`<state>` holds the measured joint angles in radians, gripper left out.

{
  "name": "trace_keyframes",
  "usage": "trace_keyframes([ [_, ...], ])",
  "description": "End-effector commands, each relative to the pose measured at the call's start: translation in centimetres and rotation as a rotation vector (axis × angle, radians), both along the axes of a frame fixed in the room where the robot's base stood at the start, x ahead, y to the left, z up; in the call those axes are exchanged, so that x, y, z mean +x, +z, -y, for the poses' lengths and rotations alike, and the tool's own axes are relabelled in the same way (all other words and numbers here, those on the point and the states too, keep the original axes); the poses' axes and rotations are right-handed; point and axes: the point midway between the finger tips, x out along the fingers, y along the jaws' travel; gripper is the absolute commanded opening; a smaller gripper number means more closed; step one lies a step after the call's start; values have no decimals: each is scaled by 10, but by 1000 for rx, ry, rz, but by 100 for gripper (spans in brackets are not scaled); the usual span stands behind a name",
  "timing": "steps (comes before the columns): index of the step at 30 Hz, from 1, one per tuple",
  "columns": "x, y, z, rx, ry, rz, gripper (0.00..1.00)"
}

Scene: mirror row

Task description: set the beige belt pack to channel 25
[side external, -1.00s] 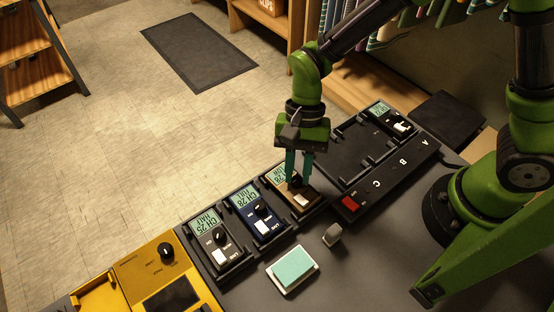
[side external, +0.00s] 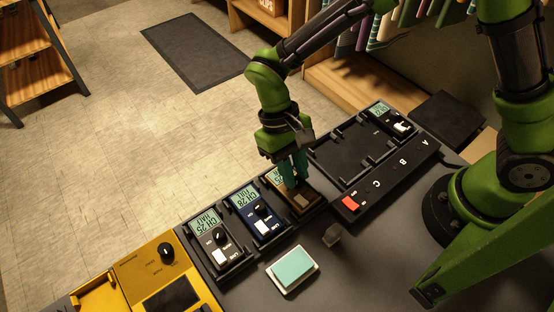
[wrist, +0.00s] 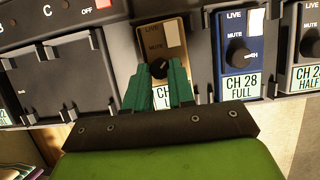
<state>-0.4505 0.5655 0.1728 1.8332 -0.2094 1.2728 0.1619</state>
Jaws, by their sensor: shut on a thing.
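The beige belt pack (side external: 312,203) sits in its slot in the row, right of the blue pack. In the wrist view it is the brown-beige pack (wrist: 158,47) with LIVE and MUTE marks and a pale switch. My gripper (side external: 292,183) is over it with the green fingers pointing down. In the wrist view the fingertips (wrist: 159,74) are shut on its black knob (wrist: 158,68). Its display (wrist: 160,102) is mostly hidden by the fingers; the full channel number cannot be read there. In the side view only a sliver of the display shows, too small to read surely.
The blue pack (side external: 257,217) reads CH 28 FULL. The grey pack (side external: 217,246) left of it reads CH 25 HALF. A charger base (side external: 343,158) with A, B, C and a red switch (side external: 350,203) is to the right. A teal-topped block (side external: 293,268) lies in front.

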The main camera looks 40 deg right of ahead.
Motion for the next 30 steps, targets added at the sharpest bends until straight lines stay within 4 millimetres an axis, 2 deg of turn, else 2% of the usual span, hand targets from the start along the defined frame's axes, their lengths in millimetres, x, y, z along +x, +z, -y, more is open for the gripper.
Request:
trace_keyframes([
  [8, 0, 0, -1, 1, 73, 1, 0],
  [22, 0, 0, -1, 0, 81, 1, 0],
  [23, 0, 0, -1, 0, 81, 1, 28],
  [27, 0, 0, -1, 0, 81, 1, 49],
  [30, 0, 0, -1, 0, 81, 1, 50],
])
